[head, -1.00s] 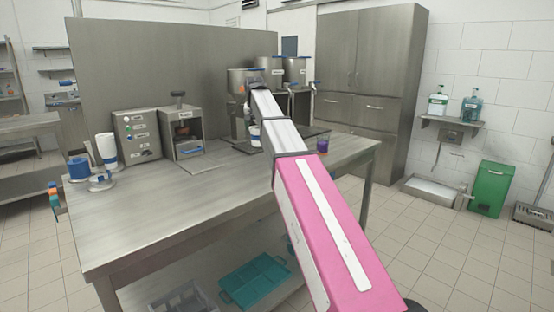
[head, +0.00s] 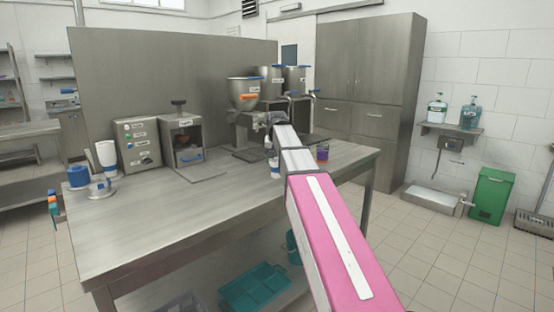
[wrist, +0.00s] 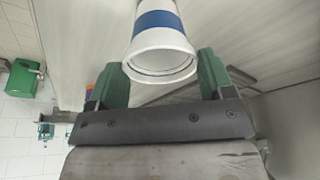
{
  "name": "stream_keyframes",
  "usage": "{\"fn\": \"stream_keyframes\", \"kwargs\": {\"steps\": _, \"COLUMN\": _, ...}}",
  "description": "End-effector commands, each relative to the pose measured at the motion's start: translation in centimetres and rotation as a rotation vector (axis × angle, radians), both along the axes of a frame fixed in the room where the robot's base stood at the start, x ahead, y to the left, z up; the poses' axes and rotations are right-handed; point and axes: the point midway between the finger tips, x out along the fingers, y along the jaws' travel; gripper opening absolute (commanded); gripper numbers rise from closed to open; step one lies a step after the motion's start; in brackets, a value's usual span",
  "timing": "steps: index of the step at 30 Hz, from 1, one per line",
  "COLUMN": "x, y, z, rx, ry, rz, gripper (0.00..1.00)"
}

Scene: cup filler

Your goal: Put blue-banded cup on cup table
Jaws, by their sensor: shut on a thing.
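The blue-banded cup (wrist: 160,38) is white with a broad blue band, and it fills the upper middle of the wrist view. My gripper (wrist: 164,76) is shut on it, with one green finger on each side of its white rim. In the head view the cup (head: 275,168) shows as a small white and blue shape just left of my arm, partly hidden by it. It appears over the right part of the steel table (head: 170,225); whether it touches the top I cannot tell. I cannot tell which surface is the cup table.
A steel hopper machine (head: 243,92) stands behind my arm. A purple cup (head: 322,153) stands right of the arm. Small boxy machines (head: 137,142) stand at the back left, with a blue container (head: 79,177) farther left. The table's front middle is clear.

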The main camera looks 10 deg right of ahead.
Motion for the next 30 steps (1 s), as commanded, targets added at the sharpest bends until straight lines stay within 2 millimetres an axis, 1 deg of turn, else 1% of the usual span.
{"fn": "stream_keyframes", "kwargs": {"steps": 1, "x": 0.0, "y": 0.0, "z": -0.3, "rx": 0.000, "ry": 0.001, "rz": 0.000, "gripper": 0.53}}
{"fn": "stream_keyframes", "kwargs": {"steps": 11, "x": 0.0, "y": 0.0, "z": -0.5, "rx": 0.000, "ry": 0.000, "rz": 0.000, "gripper": 0.53}}
{"fn": "stream_keyframes", "kwargs": {"steps": 12, "x": 0.0, "y": 0.0, "z": -0.5, "rx": 0.000, "ry": 0.000, "rz": 0.000, "gripper": 0.84}}
{"fn": "stream_keyframes", "kwargs": {"steps": 13, "x": 0.0, "y": 0.0, "z": -0.5, "rx": 0.000, "ry": 0.000, "rz": 0.000, "gripper": 0.94}}
{"fn": "stream_keyframes", "kwargs": {"steps": 14, "x": 0.0, "y": 0.0, "z": -0.5, "rx": 0.000, "ry": 0.000, "rz": 0.000, "gripper": 1.00}}
{"fn": "stream_keyframes", "kwargs": {"steps": 20, "x": 0.0, "y": 0.0, "z": -0.4, "rx": 0.000, "ry": 0.000, "rz": 0.000, "gripper": 1.00}}
{"fn": "stream_keyframes", "kwargs": {"steps": 23, "x": 0.0, "y": 0.0, "z": -0.1, "rx": 0.000, "ry": -0.001, "rz": 0.000, "gripper": 1.00}}
{"fn": "stream_keyframes", "kwargs": {"steps": 26, "x": -0.2, "y": 0.1, "z": 0.8, "rx": -0.001, "ry": -0.003, "rz": 0.000, "gripper": 1.00}}
{"fn": "stream_keyframes", "kwargs": {"steps": 30, "x": -0.9, "y": 0.2, "z": 2.9, "rx": -0.001, "ry": -0.003, "rz": 0.000, "gripper": 1.00}}
